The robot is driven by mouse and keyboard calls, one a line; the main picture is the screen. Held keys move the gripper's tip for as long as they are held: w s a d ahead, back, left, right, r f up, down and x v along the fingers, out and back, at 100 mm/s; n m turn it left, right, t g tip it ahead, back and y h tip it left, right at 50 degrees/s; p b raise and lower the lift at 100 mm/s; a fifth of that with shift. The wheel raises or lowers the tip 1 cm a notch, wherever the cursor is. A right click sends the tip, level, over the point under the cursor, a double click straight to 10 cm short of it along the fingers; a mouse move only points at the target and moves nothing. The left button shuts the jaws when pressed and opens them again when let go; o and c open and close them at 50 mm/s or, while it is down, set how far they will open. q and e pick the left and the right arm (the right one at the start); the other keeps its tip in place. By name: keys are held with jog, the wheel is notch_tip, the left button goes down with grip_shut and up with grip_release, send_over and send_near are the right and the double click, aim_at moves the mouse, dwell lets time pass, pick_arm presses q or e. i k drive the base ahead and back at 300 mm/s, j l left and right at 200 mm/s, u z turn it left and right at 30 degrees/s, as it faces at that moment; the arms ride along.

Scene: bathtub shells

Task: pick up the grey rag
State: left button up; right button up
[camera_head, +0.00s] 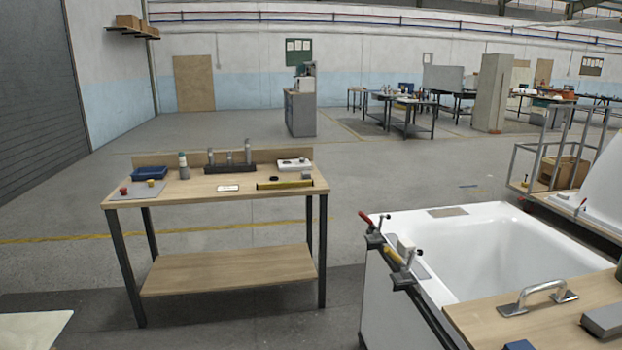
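I cannot tell for sure which thing is the grey rag. A flat grey piece (137,191) lies at the left end of the wooden workbench (222,187), with a small red and a small yellow item on it. Another flat grey piece (419,269) lies on the near left rim of the white bathtub shell (480,222), beside a small white block. A brownish-grey patch (447,212) lies on the tub's far rim. A dark grey block-like thing (604,321) lies on the wooden board at the lower right. Neither of my grippers is in view.
The workbench also holds a blue tray (149,173), bottles and a yellow level (285,184). Red-handled clamps (367,219) stick up at the tub's left edge. The wooden board (540,325) bears a metal handle (540,296). Floor is open between bench and tub.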

aim_at(305, 175)
jog(key=z, duration=2.2)
jog(key=u, duration=2.2)
jog(key=i+j, duration=0.1)
jog(key=i, duration=0.45)
jog(key=i+j+z, duration=0.1)
jog(key=i, duration=0.45)
jog(key=i+j, duration=0.2)
jog(key=i, duration=0.35)
